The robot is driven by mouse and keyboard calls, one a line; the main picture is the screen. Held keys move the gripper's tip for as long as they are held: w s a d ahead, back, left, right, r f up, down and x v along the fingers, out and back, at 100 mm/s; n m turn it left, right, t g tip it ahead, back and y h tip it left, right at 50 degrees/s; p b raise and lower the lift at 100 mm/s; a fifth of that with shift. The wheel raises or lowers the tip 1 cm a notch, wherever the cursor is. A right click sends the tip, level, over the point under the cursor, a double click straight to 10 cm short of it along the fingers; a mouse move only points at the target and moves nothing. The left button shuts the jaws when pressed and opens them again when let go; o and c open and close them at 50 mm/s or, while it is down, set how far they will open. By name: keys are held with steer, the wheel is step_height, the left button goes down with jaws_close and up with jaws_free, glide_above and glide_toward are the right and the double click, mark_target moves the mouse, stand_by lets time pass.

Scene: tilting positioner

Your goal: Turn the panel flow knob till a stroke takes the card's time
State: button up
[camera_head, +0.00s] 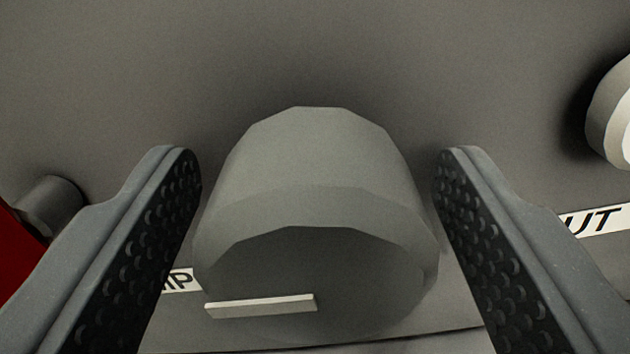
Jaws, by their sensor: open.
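A large grey faceted knob (310,170) stands out from the grey panel (300,50) in the middle of the view. Its front face carries a pale raised pointer bar (261,305), which lies nearly level and reaches toward the left. My gripper (318,165) is open. One textured finger is on each side of the knob, with a narrow gap showing on both sides. No card and no timing readout show in this view.
At the right edge is a white round part (612,115), above a label ending in "UT" (596,220). At the left are a small grey cylinder (50,205) and something red (18,262).

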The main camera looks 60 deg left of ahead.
steer(key=c, duration=1)
steer(key=shift+o, duration=0.2)
steer(key=shift+f+n, duration=0.1)
steer(key=shift+n, duration=2.1)
steer(key=o, duration=1)
steer(key=shift+c, duration=0.2)
